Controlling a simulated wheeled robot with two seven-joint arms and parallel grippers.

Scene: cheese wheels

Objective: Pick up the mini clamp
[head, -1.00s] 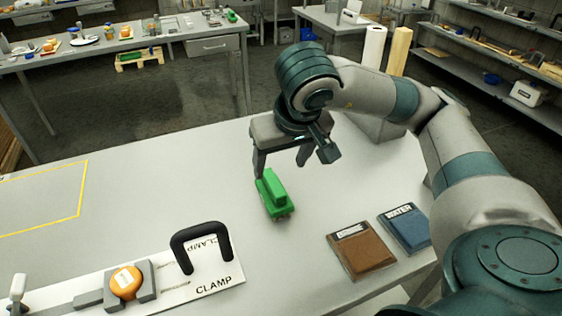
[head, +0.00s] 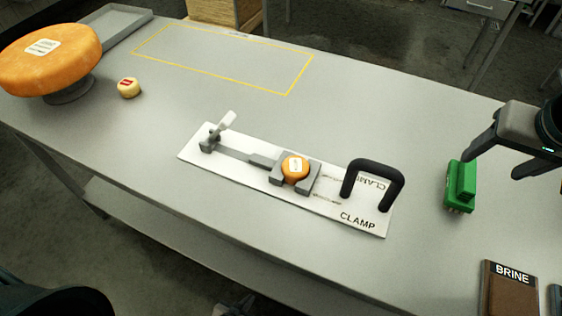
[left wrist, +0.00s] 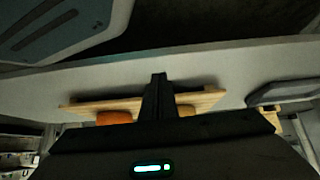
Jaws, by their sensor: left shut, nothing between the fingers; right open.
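A white board (head: 225,159) marked CLAMP lies on the table in the head view. On it a small orange cheese wheel (head: 294,168) with a white label sits between grey clamp blocks (head: 309,184). A white-tipped lever (head: 226,121) stands at its left end and a black arched handle (head: 373,165) at its right end. My right gripper (head: 492,162) is open and empty at the right, beside and above a green block-shaped object (head: 460,187). My left gripper (left wrist: 158,80) is shut and empty in the left wrist view, away from the clamp.
A yellow-outlined area (head: 225,55) is empty. A BRINE pad (head: 510,290) lies at the lower right. The left wrist view shows a wooden board (left wrist: 110,104) and orange shapes.

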